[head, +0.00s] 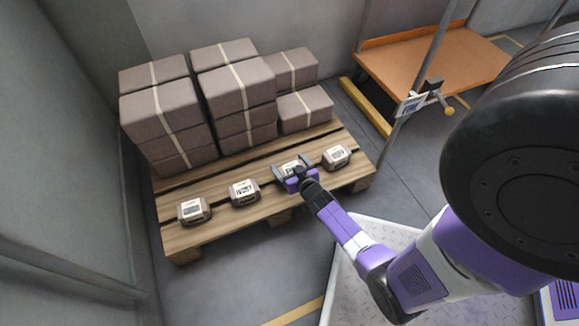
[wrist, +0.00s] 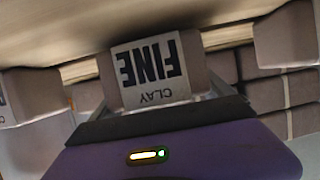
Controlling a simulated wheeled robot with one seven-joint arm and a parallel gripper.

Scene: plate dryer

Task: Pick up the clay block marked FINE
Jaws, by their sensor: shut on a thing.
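The clay block marked FINE (wrist: 150,62) fills the middle of the wrist view, with its white label reading FINE and CLAY upside down. My gripper (wrist: 155,95) is shut on this block, with one finger on each side of it. In the head view my gripper (head: 291,171) is over the pallet's front row, third from the left. The held block (head: 291,167) shows there only in part between the fingers. I cannot tell whether it touches the pallet.
A wooden pallet (head: 215,232) carries the row. Labelled blocks stand left (head: 194,211), centre-left (head: 244,192) and right (head: 336,157) of my gripper. Strapped stacks of larger blocks (head: 160,107) fill the pallet's back. An orange-topped table (head: 430,60) with a metal post stands at upper right.

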